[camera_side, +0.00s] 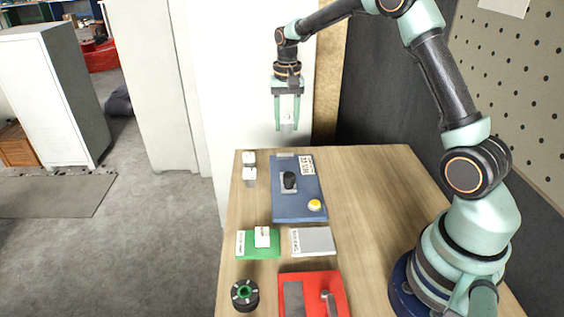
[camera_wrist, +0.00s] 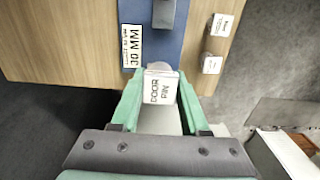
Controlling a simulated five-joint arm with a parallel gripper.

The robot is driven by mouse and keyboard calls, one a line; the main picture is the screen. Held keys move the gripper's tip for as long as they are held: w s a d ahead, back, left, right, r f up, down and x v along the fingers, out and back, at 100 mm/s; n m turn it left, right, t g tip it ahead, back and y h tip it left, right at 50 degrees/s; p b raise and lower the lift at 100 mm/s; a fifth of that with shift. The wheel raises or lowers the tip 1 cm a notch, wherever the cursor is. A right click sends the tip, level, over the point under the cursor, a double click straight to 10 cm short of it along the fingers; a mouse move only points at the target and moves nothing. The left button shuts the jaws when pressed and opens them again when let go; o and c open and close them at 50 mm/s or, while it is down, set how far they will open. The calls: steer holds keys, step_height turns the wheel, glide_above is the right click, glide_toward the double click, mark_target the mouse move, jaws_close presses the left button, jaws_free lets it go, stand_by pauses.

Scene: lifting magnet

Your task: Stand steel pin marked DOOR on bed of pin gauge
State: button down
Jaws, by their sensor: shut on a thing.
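The steel pin marked DOOR (camera_wrist: 160,88) carries a white tag reading "DOOR PIN" in the wrist view. My gripper (camera_side: 287,124) is shut on it, and the pin shows small and pale (camera_side: 290,118) between the fingers in the side view. My gripper (camera_wrist: 158,104) holds it in the air near the table's far edge, beyond the blue unit (camera_side: 297,200). That unit has a "30 MM" label, a black knob and a yellow button; it also shows in the wrist view (camera_wrist: 181,38). I cannot tell for sure which unit is the pin gauge.
Two white-topped pieces (camera_side: 249,175) stand left of the blue unit. Nearer lie a green plate (camera_side: 243,251) with a white-topped piece, a grey labelled plate (camera_side: 318,240), a red unit (camera_side: 312,277) and a dark round part (camera_side: 244,295). The table's right side (camera_side: 385,200) is clear.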

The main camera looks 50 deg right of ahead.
mark_target(286, 166)
step_height(286, 166, down, 11)
steer(key=shift+f, duration=0.2)
stand_by(0.3)
steer(key=shift+f, duration=0.1)
steer(key=shift+c, duration=2)
jaws_free()
